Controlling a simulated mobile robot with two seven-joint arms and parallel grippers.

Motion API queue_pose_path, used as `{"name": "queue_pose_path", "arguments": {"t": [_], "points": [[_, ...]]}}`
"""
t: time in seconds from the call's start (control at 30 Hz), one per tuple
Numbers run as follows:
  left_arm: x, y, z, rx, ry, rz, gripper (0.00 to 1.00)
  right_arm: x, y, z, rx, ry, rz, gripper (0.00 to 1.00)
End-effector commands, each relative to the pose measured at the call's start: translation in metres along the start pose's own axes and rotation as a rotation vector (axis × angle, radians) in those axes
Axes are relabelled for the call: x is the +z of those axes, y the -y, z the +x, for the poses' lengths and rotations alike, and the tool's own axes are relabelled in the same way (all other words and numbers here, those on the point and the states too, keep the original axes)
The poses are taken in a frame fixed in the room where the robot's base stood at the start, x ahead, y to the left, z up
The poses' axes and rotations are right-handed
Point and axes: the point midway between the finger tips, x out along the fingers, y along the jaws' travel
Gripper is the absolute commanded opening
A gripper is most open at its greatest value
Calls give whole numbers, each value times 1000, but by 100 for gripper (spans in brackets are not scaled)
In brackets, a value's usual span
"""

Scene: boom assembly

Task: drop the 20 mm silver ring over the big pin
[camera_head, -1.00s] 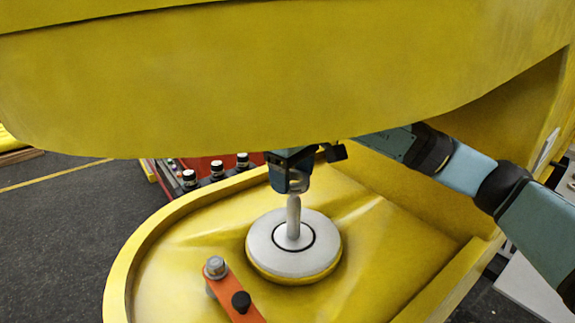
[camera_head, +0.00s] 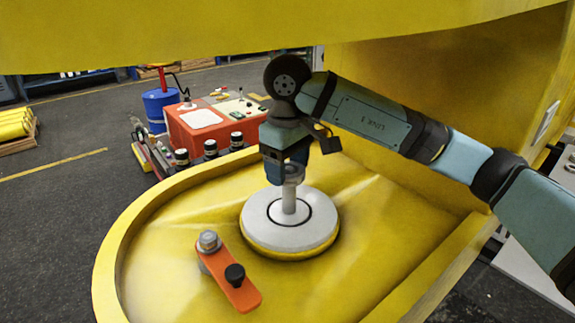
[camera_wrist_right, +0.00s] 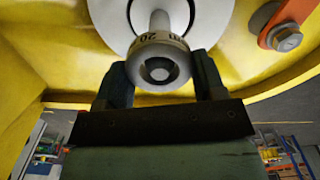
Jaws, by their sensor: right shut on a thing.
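The big pin (camera_head: 289,199) is a grey upright post at the centre of a white round disc (camera_head: 262,236). The 20 mm silver ring (camera_head: 293,172), marked "20" in the right wrist view (camera_wrist_right: 160,52), is at the pin's top. My right gripper (camera_head: 287,174) points down and is shut on the ring, with one finger on each side in the right wrist view (camera_wrist_right: 159,80). A round grey end shows inside the ring's dark hole, so the ring seems to be around the pin's tip; how far down is unclear. My left gripper is not in view.
An orange bar (camera_head: 238,289) with a bolt and a black knob lies left of the disc. A yellow raised rim (camera_head: 140,220) surrounds the basin. A large yellow body (camera_head: 200,35) hangs above. A red cart (camera_head: 213,125) stands behind on the floor.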

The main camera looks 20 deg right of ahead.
Motion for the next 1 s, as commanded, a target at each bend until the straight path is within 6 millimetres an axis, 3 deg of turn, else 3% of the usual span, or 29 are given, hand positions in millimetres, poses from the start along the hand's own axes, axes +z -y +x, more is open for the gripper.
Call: {"name": "queue_pose_path", "arguments": {"t": [0.1,0.13,0.27,0.63,1.0], "points": [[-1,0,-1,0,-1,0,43,0,0,-1,0,-1,0,30],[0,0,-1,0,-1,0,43,0,0,-1,0,-1,0,66],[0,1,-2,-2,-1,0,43,0,0,-1,0,-1,0,93],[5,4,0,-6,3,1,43,0,0,-8,1,-1,0,93],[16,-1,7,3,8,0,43,0,0,-66,2,-3,0,93]]}}
